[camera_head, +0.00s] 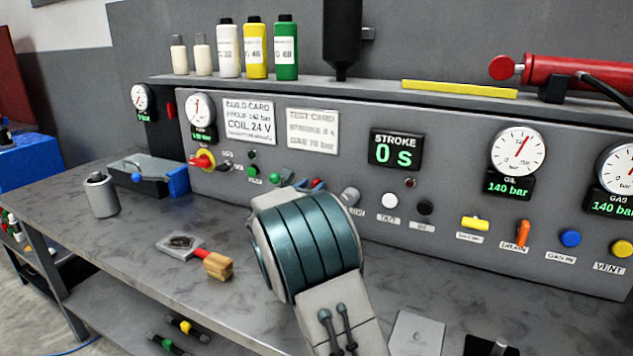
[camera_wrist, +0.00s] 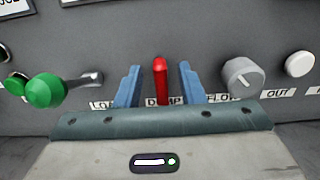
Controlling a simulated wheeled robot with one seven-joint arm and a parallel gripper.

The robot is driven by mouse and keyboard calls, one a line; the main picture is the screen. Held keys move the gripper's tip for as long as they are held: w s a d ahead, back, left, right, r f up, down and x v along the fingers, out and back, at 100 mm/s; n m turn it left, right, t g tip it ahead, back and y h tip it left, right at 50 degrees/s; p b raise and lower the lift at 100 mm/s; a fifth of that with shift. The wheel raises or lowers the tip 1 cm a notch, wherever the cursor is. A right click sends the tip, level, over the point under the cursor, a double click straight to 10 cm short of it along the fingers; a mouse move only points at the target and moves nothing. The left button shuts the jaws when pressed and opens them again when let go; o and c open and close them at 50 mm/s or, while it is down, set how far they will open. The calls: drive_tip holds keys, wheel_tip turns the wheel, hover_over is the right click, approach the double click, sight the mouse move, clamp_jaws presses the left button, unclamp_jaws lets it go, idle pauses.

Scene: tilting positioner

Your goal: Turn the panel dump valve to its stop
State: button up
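The dump valve (camera_wrist: 160,72) is a red lever on the grey panel, upright in the wrist view above a label partly reading DUMP. My gripper (camera_wrist: 159,88) is open, with one blue finger on each side of the red lever. A gap shows between the lever and each finger. In the head view, my arm's teal wrist hides most of this spot. Only bits of blue finger and a little red (camera_head: 318,184) show past it.
In the wrist view a green knob (camera_wrist: 45,90) sits left and a grey FLOW knob (camera_wrist: 242,77) right. The panel (camera_head: 450,185) carries gauges, a STROKE display (camera_head: 396,150) and several buttons.

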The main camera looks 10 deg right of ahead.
sight(314, 184)
drive_tip(key=shift+x, duration=1.65)
clamp_jaws()
